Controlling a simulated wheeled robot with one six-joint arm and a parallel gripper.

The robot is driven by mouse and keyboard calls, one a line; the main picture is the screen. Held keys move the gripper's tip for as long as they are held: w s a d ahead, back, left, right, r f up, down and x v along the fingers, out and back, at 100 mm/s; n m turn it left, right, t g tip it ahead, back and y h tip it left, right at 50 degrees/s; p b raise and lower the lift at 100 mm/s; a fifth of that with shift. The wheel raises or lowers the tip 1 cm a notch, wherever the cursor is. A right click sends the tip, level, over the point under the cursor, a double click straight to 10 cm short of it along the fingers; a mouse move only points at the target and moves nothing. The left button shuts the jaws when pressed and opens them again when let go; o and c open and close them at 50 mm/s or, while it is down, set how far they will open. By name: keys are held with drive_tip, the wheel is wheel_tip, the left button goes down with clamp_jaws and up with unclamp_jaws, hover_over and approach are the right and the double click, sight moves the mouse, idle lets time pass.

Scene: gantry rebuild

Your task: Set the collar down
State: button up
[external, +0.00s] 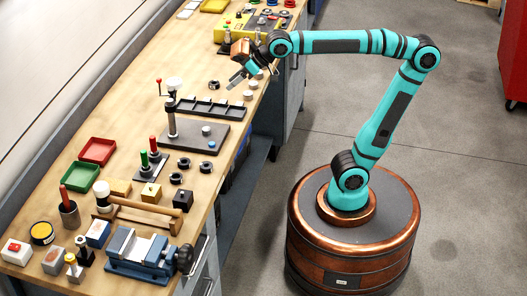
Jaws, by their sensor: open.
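My gripper (244,76) is open, low over the far part of the wooden bench, with its fingers pointing down and left. A small dark ring (214,85), which looks like a collar, lies on the bench just left of the fingertips, apart from them as far as I can see. Several similar dark rings (184,163) lie nearer, right of the plate with the green and red handles. I cannot tell which ring is the task's collar. Nothing is clearly seen between the fingers, but the view there is small.
A black divided tray (212,107) and a dark plate with a post (200,138) stand below the gripper on the bench (130,105). A yellow box (230,22) stands beyond it. Small light cylinders (247,95) lie near the right edge. A blue vise (143,254) is at the front.

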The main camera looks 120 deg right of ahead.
drive_tip(key=s+a+n+t+y, duration=0.2)
drive_tip(key=s+a+n+t, duration=0.2)
drive_tip(key=a, duration=0.5)
drive_tip(key=s+a+r+n+t+y, duration=0.1)
drive_tip(key=s+a+n+t, duration=0.3)
drive_tip(key=a, duration=0.5)
drive_tip(key=shift+s+r+t+y, duration=0.25)
drive_tip(key=shift+s+y, duration=0.25)
drive_tip(key=shift+s, duration=0.75)
drive_tip(key=shift+a, duration=0.1)
